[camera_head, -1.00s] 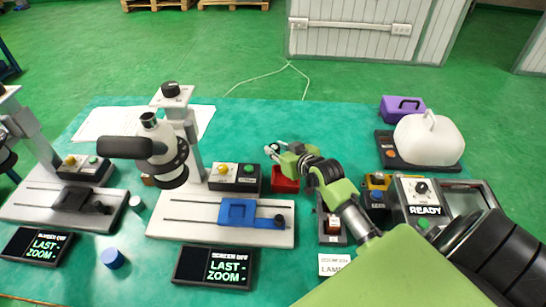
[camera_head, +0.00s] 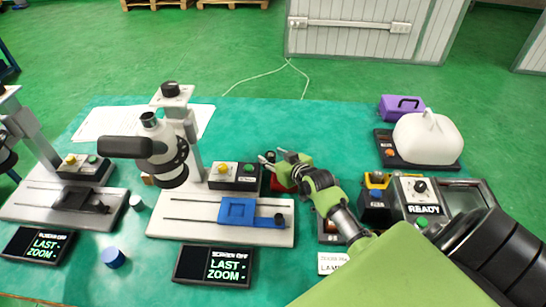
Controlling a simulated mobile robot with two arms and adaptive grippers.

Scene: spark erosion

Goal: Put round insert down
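My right gripper (camera_head: 268,158) reaches in from the lower right, over the red box (camera_head: 278,183) and beside the button box (camera_head: 234,177). Its fingers point left; they are too small to tell whether they are open or shut on something. I cannot make out a round insert in them. A blue round piece (camera_head: 112,257) stands on the table at the lower left. A small grey-white round piece (camera_head: 137,202) stands between the two microscope bases. Which of these, if any, is the round insert I cannot tell. My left gripper is not in view.
A microscope (camera_head: 160,160) stands on a grey base with a blue slide (camera_head: 238,212); another stands at the far left. Screens (camera_head: 213,267) lie in front. A white rounded device (camera_head: 427,138), a purple box (camera_head: 402,107) and a READY unit (camera_head: 422,192) are right. The back middle is clear.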

